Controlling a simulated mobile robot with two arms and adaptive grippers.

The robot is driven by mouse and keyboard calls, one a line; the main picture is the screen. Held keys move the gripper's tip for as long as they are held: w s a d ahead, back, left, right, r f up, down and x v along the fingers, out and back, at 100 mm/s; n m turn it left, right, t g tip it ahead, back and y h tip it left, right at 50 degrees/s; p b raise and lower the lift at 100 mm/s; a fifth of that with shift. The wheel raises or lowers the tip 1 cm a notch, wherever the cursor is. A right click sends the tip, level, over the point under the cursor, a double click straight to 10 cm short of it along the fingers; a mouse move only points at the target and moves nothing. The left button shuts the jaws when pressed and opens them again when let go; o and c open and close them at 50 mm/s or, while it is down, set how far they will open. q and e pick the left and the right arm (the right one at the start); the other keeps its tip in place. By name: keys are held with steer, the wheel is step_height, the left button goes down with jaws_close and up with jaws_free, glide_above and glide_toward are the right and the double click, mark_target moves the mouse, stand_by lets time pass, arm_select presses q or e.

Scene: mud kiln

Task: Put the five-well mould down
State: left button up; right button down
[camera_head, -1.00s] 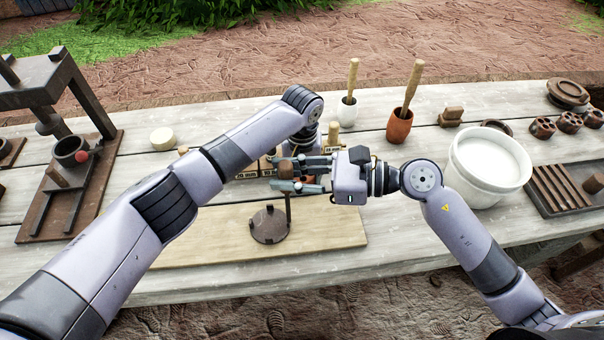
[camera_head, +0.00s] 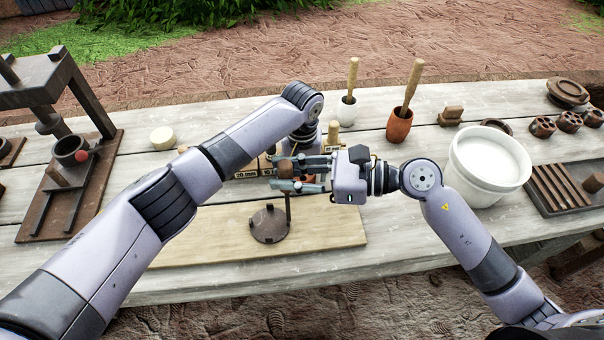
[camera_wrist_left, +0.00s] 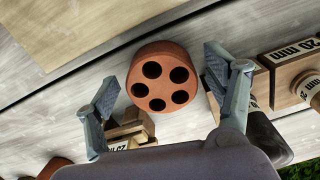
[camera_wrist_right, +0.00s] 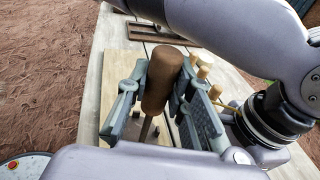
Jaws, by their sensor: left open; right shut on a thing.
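The five-well mould (camera_wrist_left: 162,83) is an orange-brown clay cylinder with five round holes in its top. In the left wrist view it appears to stand upright on the grey planks. My left gripper (camera_wrist_left: 160,82) is open, with one finger on each side of the mould and visible gaps. In the head view the mould is mostly hidden behind my right gripper (camera_head: 287,176). My right gripper is shut on the brown handle (camera_wrist_right: 162,80) of a tool. The tool's dark round disc (camera_head: 270,224) is over the pale board.
The pale board (camera_head: 200,238) lies at the table's front. Wooden blocks marked 20 mm (camera_wrist_left: 292,52) stand close beside my left gripper. A white bucket (camera_head: 488,165), a clay mortar (camera_head: 399,127) and a dark press (camera_head: 60,190) stand further out.

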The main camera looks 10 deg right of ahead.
arm_select(q)
step_height(320, 180, up, 11)
steer(key=shift+r, duration=0.25)
steer(key=shift+c, duration=1.4)
steer(key=m, duration=0.3)
steer(key=w+a+m, duration=0.1)
steer(key=m, duration=0.1)
steer(key=shift+a+g+h, duration=0.1)
steer(key=shift+g+h, duration=0.3)
steer(key=shift+c, duration=0.4)
steer(key=f+m+h, duration=0.1)
steer(key=f+m, duration=0.2)
steer(key=m, duration=0.3)
steer(key=f+m+g+h, duration=0.1)
steer(key=f+m, duration=0.3)
steer(key=m, duration=0.1)
steer(key=f+m, duration=0.4)
steer(key=m, duration=0.2)
steer(key=shift+d+m+g+h, duration=0.3)
steer(key=shift+d+h, duration=0.1)
steer(key=shift+c, duration=0.2)
